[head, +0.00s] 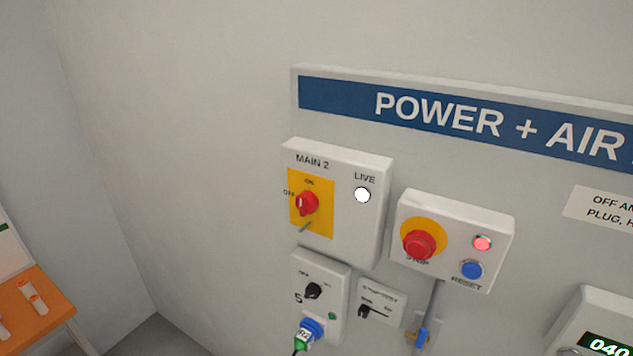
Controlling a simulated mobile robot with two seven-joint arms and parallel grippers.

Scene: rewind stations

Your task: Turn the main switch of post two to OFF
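The round LIVE lamp (362,195) looks bright white. Neither of my grippers is in view, and nothing touches the switch.
Right of it is a white box (454,268) with a red stop button (418,244), a lit red lamp (482,243) and a blue RESET button (471,269). Below is a socket box (333,272) with a black knob and a blue-green plug (305,335). An orange bench (48,290) stands far left.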

